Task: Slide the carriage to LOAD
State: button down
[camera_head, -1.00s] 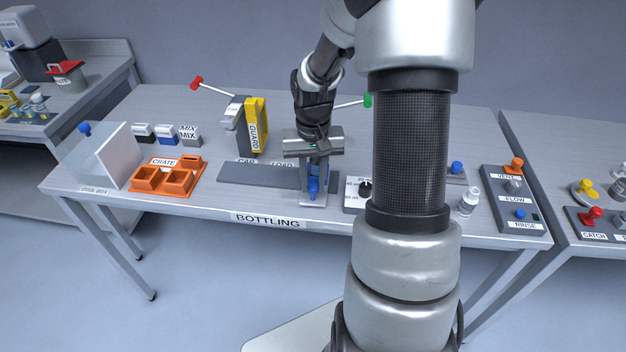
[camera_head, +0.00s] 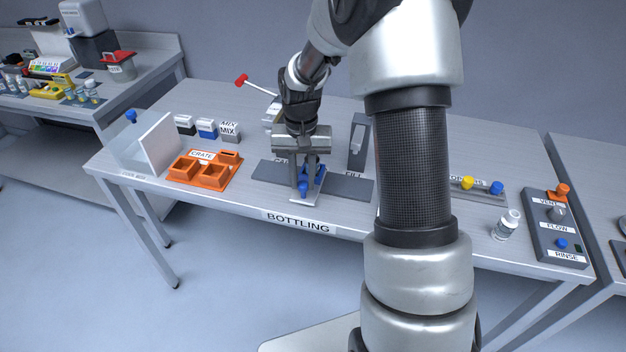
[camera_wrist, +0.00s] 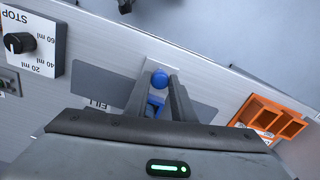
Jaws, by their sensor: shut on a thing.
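The carriage (camera_head: 306,202) is a small pale plate with a blue knob (camera_head: 303,188). It sits across the middle of a dark flat rail (camera_head: 346,188). The label at the rail's left is partly covered, and FILL shows to the right; the LOAD label is hidden behind my gripper and the carriage. My gripper (camera_head: 309,178) points down and is shut on the carriage's blue knob. In the wrist view the knob (camera_wrist: 160,78) shows between the fingertips (camera_wrist: 158,98), with the rail (camera_wrist: 100,82) reaching out on both sides.
An orange crate (camera_head: 213,183) stands just left of the rail. A red-ended lever (camera_head: 242,80) and a dark upright (camera_head: 358,140) stand behind. A white bottle (camera_head: 506,226) and the VENT/FLOW/RINSE panel (camera_head: 550,228) are to the right. My arm hides part of the table.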

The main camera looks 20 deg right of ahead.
jog(key=c, duration=1.5)
grip_release()
jog(key=shift+r+p, duration=0.9)
jog(key=shift+r, duration=7.9)
jog(key=s+a+r+n+t+p, duration=0.25)
jog(key=s+r+p, duration=0.25)
jog(key=s+r, duration=0.75)
jog(key=s+t+p, duration=0.1)
jog(key=s, duration=0.2)
jog(key=s+r+n+t, duration=0.1)
jog(key=s, duration=0.3)
jog(key=s+a+t+p, duration=0.1)
jog(key=s, duration=0.3)
jog(key=shift+r+n+p, duration=0.2)
jog(key=shift+n+p, duration=0.1)
jog(key=shift+n, duration=0.05)
